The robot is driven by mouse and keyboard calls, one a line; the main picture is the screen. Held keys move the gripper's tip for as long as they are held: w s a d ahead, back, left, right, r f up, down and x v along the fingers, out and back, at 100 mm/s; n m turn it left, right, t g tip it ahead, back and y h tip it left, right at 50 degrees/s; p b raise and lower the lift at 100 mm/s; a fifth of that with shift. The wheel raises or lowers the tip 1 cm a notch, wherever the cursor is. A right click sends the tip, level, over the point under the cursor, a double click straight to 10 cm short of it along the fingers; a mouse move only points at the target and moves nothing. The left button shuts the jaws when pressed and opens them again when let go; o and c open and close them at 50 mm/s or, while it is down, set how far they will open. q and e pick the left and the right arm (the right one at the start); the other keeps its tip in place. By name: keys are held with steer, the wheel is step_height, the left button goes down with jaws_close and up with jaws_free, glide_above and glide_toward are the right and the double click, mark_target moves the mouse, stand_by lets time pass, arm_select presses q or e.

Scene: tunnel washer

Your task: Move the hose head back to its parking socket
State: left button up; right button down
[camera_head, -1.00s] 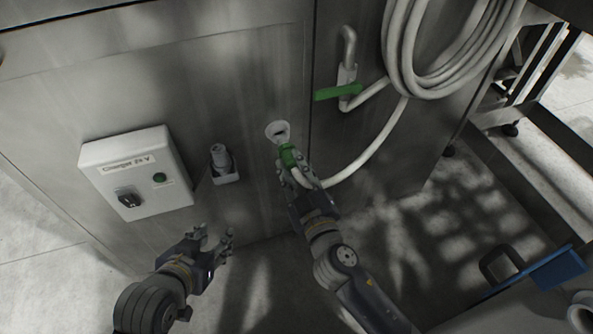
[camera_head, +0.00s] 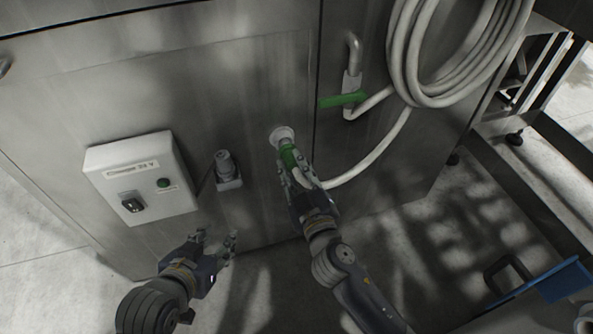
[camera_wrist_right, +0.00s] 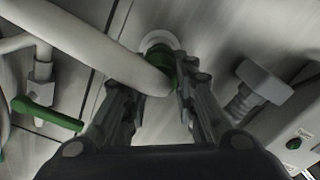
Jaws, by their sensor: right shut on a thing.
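The green hose head (camera_head: 289,157) is at the end of the pale hose (camera_head: 372,163). My right gripper (camera_head: 290,172) is shut on it, below a round white socket (camera_head: 278,132) in the grey metal wall. The tip of the head meets the socket opening; how deep it sits is hidden. In the right wrist view the green head (camera_wrist_right: 186,68) shows between the fingers, up against the white socket ring (camera_wrist_right: 158,39), and the hose crosses in front of it. My left gripper (camera_head: 216,246) is open and empty, low in front of the wall.
A grey fitting on a bracket (camera_head: 226,172) is left of the socket, beside a switch box (camera_head: 141,178). A green-handled valve (camera_head: 344,100) and the coiled hose (camera_head: 460,50) are to the right. A blue-edged item (camera_head: 560,281) is at lower right.

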steer(key=shift+w+a, duration=0.1)
steer(key=shift+w, duration=0.1)
steer(key=shift+w, duration=0.1)
stand_by(0.4)
steer(key=shift+w+a, duration=0.1)
steer(key=shift+w, duration=0.15)
stand_by(0.6)
steer(key=c, duration=1.2)
jaws_free()
steer(key=shift+s, duration=0.1)
steer(key=v, duration=1.2)
